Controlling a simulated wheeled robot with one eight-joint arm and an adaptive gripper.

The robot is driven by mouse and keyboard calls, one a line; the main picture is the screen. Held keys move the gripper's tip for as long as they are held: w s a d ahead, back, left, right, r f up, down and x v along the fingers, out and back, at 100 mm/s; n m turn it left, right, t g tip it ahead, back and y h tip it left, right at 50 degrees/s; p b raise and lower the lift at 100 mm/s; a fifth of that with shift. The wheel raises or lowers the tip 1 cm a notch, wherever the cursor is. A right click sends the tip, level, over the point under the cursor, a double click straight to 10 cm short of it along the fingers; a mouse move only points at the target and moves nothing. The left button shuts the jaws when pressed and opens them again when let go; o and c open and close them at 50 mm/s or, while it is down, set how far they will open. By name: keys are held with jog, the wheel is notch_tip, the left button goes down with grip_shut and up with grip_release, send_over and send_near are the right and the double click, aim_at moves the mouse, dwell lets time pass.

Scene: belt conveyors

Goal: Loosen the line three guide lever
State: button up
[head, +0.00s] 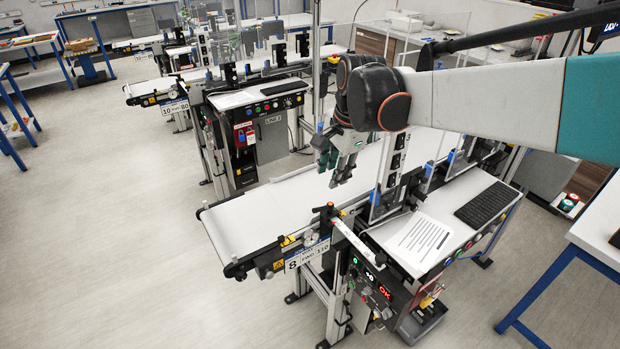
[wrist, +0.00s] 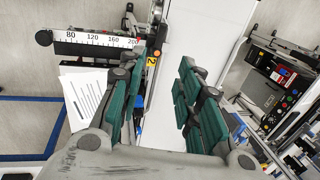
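The nearest belt conveyor (head: 255,222) has a black clamp with an orange-red tipped lever (head: 327,210) beside the belt's near edge, at the end of a pale guide bar (head: 355,243). I take this as the guide lever; no line three label is legible. My gripper (head: 338,168) hangs above the belt, behind and apart from the lever. In the wrist view my gripper (wrist: 162,70) has its green-padded fingers spread, with nothing between them.
A desk with a printed sheet (head: 423,238) and black keyboard (head: 484,205) stands to the right. Another conveyor cabinet marked LINE 2 (head: 272,133) is behind. Floor at the left is clear.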

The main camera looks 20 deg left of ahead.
aim_at(317, 208)
jog(key=shift+h, duration=0.3)
jog(key=x, duration=0.4)
jog(key=s+a+b+x, duration=0.1)
jog(key=x, duration=0.4)
jog(key=a+b+x, duration=0.1)
jog(key=x, duration=0.4)
jog(key=shift+s, duration=0.3)
jog(key=shift+r, duration=0.1)
grip_shut()
